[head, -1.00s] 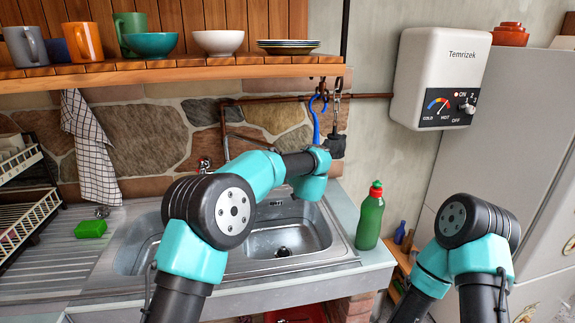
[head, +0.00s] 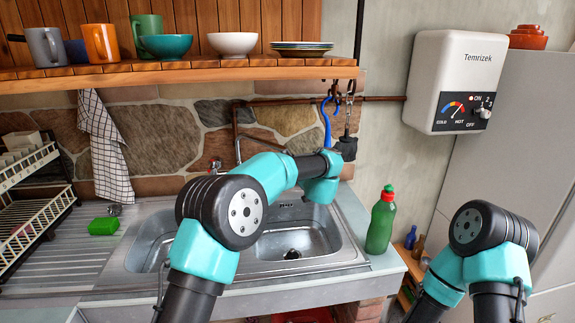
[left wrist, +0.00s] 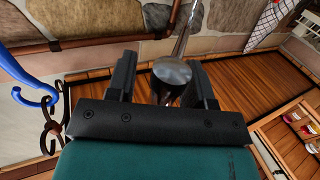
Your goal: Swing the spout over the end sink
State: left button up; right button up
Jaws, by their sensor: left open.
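In the head view the thin grey metal spout (head: 262,143) rises behind the sink and bends right, passing behind my left forearm. In the left wrist view the shiny spout (left wrist: 172,75) lies between the two black fingers of my left gripper (left wrist: 162,62), its round end facing the camera. The fingers are open; I cannot tell whether either touches it. In the head view this gripper is hidden behind my left wrist. The sink has a right basin (head: 315,245) under my left arm and a left basin (head: 145,245), partly covered. My right gripper is out of view.
A green bottle (head: 381,220) stands at the sink's right edge. A blue hook (head: 327,122) and a black weight on a chain (head: 347,147) hang close to my left wrist. A wooden shelf (head: 190,72) holds mugs and bowls above. A green sponge (head: 103,226) lies left.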

pick_arm(q)
jog(key=v, duration=1.7)
jog(key=shift+d, duration=0.2)
jog(key=shift+s, duration=0.1)
